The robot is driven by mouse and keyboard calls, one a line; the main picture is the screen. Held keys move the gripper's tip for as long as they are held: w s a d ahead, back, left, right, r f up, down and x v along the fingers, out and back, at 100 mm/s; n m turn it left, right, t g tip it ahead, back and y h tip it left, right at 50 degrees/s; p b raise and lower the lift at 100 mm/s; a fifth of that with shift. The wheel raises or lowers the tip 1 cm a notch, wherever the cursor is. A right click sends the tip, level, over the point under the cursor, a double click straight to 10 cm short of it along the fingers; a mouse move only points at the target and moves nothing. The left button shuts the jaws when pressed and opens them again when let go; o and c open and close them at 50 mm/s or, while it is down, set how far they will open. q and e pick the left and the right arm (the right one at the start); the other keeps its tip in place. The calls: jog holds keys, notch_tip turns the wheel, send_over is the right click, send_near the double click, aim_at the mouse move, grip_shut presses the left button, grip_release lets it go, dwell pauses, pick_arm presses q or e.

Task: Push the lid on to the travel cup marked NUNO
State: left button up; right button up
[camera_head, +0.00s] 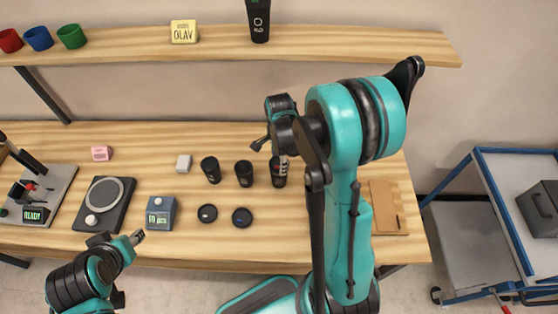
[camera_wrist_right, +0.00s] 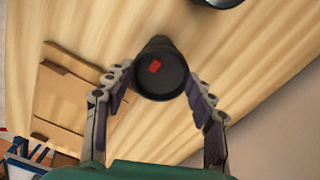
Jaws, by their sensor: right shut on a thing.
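Three black travel cups stand in a row on the table: the left one (camera_head: 211,170), the middle one (camera_head: 244,174) and the right one (camera_head: 278,178). I cannot read a name on any of them. My right gripper (camera_head: 281,160) is over the right cup, pointing down. In the right wrist view its fingers (camera_wrist_right: 160,84) close on the sides of a round dark lid (camera_wrist_right: 150,88) with a red patch. The lid is in line with the cup; whether it is seated I cannot tell. My left gripper (camera_head: 138,237) is at the front table edge, apart from the cups, its jaw gap unclear.
Two black lids (camera_head: 207,213) (camera_head: 241,218) lie in front of the cups. A scale (camera_head: 104,205), a blue-grey counter box (camera_head: 161,213) and a machine showing READY (camera_head: 36,214) stand left. A shelf (camera_head: 330,46) runs above.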

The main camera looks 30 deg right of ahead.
jog(key=o, duration=1.1)
jog(key=o, duration=0.5)
jog(key=shift+c, duration=0.2)
jog(key=shift+r, duration=0.1)
jog(key=shift+r+p, duration=2.55)
jog(key=shift+r, duration=0.9)
